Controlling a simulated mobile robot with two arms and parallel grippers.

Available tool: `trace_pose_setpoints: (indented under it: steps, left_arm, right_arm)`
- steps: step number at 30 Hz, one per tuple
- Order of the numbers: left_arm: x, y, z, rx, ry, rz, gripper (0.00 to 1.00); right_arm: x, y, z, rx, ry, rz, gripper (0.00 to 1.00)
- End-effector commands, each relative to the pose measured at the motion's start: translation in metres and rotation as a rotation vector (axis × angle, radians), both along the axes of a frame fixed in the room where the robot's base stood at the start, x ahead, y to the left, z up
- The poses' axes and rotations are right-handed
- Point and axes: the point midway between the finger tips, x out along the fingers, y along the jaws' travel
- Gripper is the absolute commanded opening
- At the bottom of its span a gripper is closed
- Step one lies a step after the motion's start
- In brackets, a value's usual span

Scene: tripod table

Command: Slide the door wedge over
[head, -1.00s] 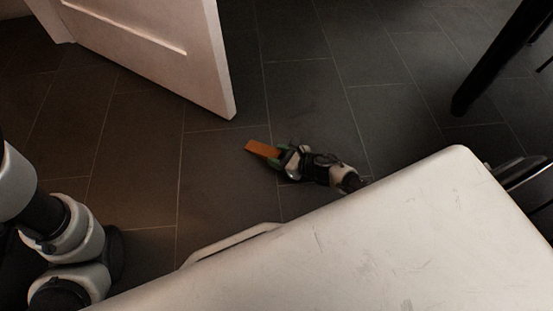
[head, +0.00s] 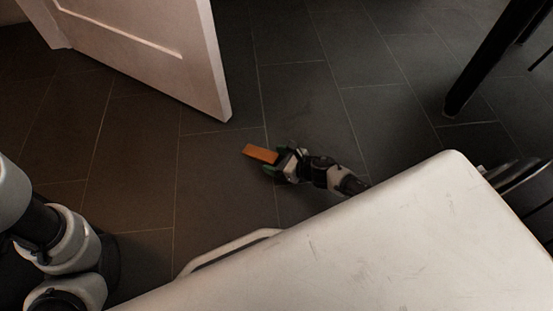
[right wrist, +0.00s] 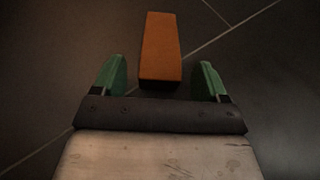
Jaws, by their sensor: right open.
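The orange door wedge (head: 260,153) lies on the dark tiled floor, a short way right of and below the door's lower corner. It also shows in the right wrist view (right wrist: 160,50). My right gripper (head: 272,160) is low at the wedge's near end. Its green fingers are open in the right wrist view (right wrist: 162,78), one on each side of that end, with a gap on both sides. The wedge's far part sticks out beyond the fingertips. The white door (head: 150,50) stands at the upper left. My left gripper is not in view.
A black table leg (head: 490,60) stands at the upper right. The floor (head: 330,110) between the door and that leg is clear. My own white body part fills the lower right of the head view.

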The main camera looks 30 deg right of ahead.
Motion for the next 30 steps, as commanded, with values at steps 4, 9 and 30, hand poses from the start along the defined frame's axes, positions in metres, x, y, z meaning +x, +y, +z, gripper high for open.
trace_pose_setpoints:
  steps: [4, 9, 30]
  left_arm:
    - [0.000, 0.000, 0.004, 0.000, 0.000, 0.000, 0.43]
    - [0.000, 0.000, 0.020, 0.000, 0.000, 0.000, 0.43]
    - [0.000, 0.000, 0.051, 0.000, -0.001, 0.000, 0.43]
  right_arm:
    - [-0.004, -0.002, 0.003, 0.000, 0.001, 0.000, 0.74]
    - [-0.024, -0.016, 0.015, -0.001, 0.004, 0.000, 0.74]
    - [-0.083, -0.056, 0.041, 0.000, 0.000, 0.000, 0.74]
